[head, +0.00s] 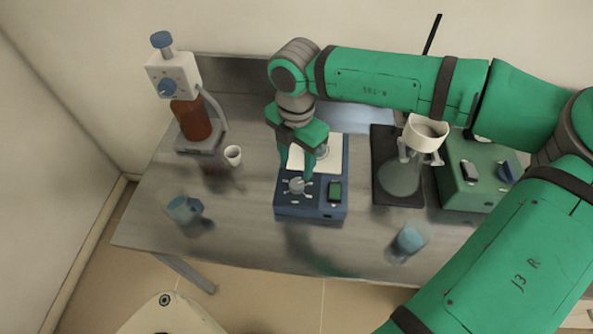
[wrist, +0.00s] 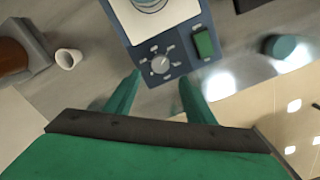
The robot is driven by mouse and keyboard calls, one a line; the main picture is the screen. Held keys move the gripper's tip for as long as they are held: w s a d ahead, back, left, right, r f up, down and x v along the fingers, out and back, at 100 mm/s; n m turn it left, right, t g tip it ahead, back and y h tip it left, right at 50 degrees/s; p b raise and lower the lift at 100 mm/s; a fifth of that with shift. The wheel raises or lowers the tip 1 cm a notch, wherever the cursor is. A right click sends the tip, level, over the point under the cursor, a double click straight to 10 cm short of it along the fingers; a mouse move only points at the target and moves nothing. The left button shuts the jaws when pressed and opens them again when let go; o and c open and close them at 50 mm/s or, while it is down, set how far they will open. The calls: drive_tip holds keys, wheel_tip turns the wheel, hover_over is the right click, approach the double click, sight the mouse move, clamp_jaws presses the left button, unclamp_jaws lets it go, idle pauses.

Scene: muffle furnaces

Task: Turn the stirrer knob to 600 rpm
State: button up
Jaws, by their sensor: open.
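The stirrer (head: 310,208) is a blue box with a white top plate (head: 325,148), standing in the middle of the bench. The numbers cannot be read. In the wrist view the knob (wrist: 160,64) has a light pointer line toward the upper right. My gripper (head: 302,172) is open and points down above the panel. In the wrist view its two fingers (wrist: 156,82) stand apart on either side below the knob, touching nothing I can make out.
A dispenser with a brown bottle (head: 192,118) and a small white cup (head: 233,155) stand left. A blue-capped beaker (head: 183,209) and another (head: 410,238) stand near the front edge. A flask with a funnel (head: 426,132) and a green device (head: 478,190) stand right.

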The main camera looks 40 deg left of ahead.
drive_tip(key=shift+r, duration=1.25)
